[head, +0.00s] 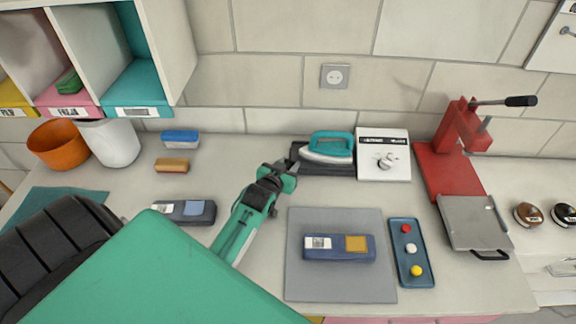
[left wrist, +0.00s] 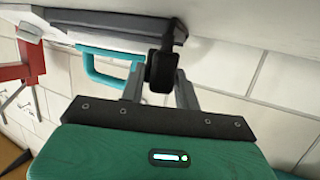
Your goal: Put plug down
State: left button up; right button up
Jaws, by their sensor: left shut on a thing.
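My left gripper (head: 286,171) reaches over the table from the left, close to the left side of the teal iron (head: 328,146). In the left wrist view its fingers (left wrist: 160,88) are shut on a small black plug (left wrist: 162,68). The plug is close to the pale tabletop, but I cannot tell whether it touches it. In the head view the plug is too small and dark to tell from the gripper. The iron's teal handle also shows in the left wrist view (left wrist: 100,62). My right gripper is not in view.
A white control box (head: 384,168) stands right of the iron, and a red press (head: 445,170) farther right. A wall socket (head: 335,76) is above the table. A grey mat (head: 340,284) and a blue tray (head: 410,272) lie in front. Free tabletop lies left of the gripper.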

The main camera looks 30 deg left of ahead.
pick_arm(q)
jog(key=shift+s+d+f, duration=0.1)
jog(key=shift+s+f, duration=0.1)
jog(key=shift+f, duration=0.5)
jog(key=o, duration=1.1)
jog(key=shift+f, duration=0.2)
jog(key=shift+c, duration=0.2)
jog(key=shift+w+r, duration=0.1)
jog(key=shift+r, duration=0.4)
jog(key=shift+s+f, duration=0.1)
jog(key=shift+s, duration=0.3)
jog(key=v, duration=0.3)
jog(key=b+v, duration=0.1)
jog(key=v, duration=0.2)
jog(key=r+v, duration=0.1)
jog(key=v, duration=0.2)
jog(key=shift+r+b, duration=0.1)
jog(key=shift+b, duration=0.3)
jog(key=shift+v, duration=0.9)
